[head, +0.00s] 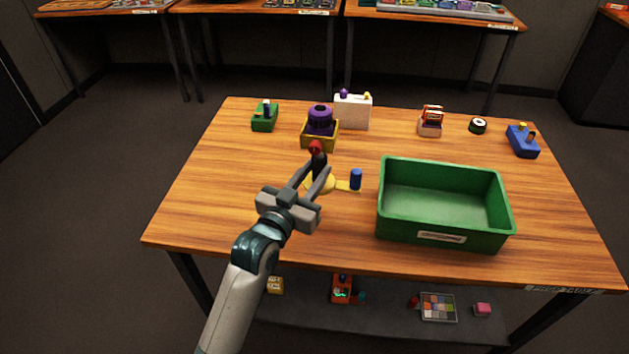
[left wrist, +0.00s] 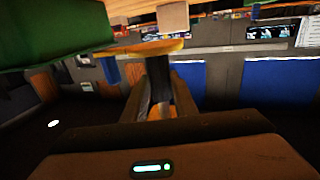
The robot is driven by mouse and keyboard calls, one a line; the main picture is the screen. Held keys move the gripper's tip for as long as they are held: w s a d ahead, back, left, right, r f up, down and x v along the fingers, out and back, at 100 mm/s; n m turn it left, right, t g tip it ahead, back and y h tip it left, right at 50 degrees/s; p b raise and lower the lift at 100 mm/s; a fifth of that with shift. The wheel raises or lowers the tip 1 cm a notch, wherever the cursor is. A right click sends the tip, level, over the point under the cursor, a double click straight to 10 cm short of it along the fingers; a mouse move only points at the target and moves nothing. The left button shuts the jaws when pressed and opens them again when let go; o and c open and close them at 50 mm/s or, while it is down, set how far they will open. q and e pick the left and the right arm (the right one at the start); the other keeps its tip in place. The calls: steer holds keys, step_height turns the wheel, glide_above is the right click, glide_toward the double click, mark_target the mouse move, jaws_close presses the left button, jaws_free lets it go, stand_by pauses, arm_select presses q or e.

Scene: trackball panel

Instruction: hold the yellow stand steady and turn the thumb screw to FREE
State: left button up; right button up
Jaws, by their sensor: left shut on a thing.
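The yellow stand (head: 343,186) is on the table left of the green bin. It has a flat yellow base, a dark post (head: 320,158) with a red ball on top, and a blue upright cylinder at its right end, which looks like the thumb screw (head: 356,179). My left gripper (head: 316,172) is shut on the dark post. In the left wrist view the post (left wrist: 158,80) is between the fingers, with the yellow base (left wrist: 150,49) and blue cylinder (left wrist: 110,68) beyond. No FREE mark is readable. My right gripper is not in view.
A green bin (head: 440,234) stands close to the right of the stand. Behind are a yellow box (head: 319,143) with a purple knob, a white box (head: 353,112) and a green block (head: 264,121). The table's left front is clear.

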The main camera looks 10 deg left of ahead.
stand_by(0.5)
arm_select(q)
steer(key=shift+f+b, duration=2.25)
steer(key=shift+f, duration=2.4)
steer(key=shift+f, duration=0.35)
steer(key=o, duration=1)
steer(key=shift+s, duration=0.15)
steer(key=v, duration=1.2)
steer(key=shift+o, duration=0.2)
